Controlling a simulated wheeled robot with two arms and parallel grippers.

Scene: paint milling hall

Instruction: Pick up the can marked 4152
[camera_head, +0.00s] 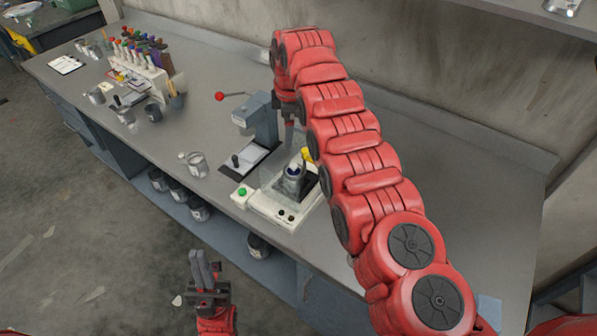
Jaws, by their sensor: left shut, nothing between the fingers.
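Other cans stand on the lower shelf, such as one (199,208) and another (258,246). No number can be read on any can, so I cannot tell which is 4152. My left gripper (201,258) is shut and empty, pointing up in front of the bench, apart from the cans. My right arm reaches over the bench from the right. Its gripper (288,115) is mostly hidden, and its jaw state is unclear.
A white machine with a green button (246,198) sits on the bench under my right arm. Behind it stands a grey press (262,119) with a red-knobbed lever.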

